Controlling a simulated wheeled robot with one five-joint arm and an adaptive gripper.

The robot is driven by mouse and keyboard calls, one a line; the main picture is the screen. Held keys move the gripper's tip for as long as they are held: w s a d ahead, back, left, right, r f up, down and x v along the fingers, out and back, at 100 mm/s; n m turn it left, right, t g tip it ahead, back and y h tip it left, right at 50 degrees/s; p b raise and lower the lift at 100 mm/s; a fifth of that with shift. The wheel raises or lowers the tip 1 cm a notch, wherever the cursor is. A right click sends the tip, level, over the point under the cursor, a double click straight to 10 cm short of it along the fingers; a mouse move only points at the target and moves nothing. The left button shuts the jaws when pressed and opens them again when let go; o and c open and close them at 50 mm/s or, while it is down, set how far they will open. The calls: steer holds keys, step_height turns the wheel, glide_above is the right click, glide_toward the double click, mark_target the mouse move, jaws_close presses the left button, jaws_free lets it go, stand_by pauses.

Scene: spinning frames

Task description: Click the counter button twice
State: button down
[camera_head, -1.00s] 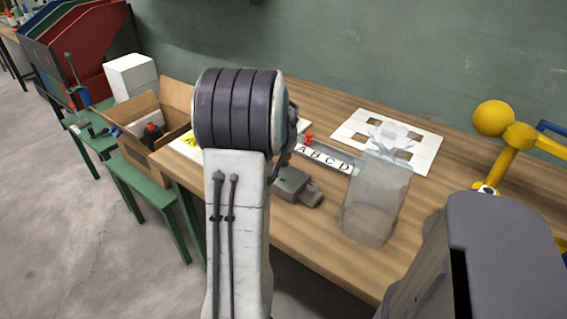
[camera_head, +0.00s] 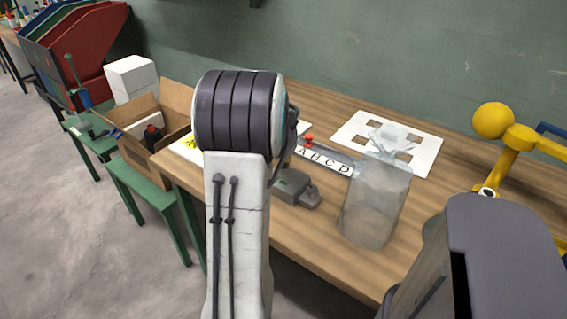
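A small grey device (camera_head: 296,188) lies on the wooden table just right of my arm. It may be the counter, but no button can be made out clearly on it. My arm's pale link and large dark joint rise in front of the table and cover part of it. A dark part of my arm shows at the joint's right edge. My gripper cannot be made out and seems hidden behind the joint.
On the wooden table (camera_head: 290,245) are a clear plastic bag (camera_head: 375,207), a strip lettered A to D (camera_head: 325,160) with a red piece (camera_head: 309,139), a white board with cut-outs (camera_head: 425,155) and a yellow stand (camera_head: 508,155). A cardboard box (camera_head: 172,105) stands left.

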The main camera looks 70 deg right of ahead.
steer(key=shift+f+b, duration=1.1)
steer(key=shift+b, duration=0.1)
stand_by(1.3)
steer(key=shift+r, duration=0.15)
stand_by(0.4)
steer(key=shift+r+p, duration=0.75)
steer(key=shift+r, duration=0.2)
steer(key=shift+r, duration=0.1)
steer(key=shift+r+p, duration=1.8)
steer(key=shift+r, duration=0.6)
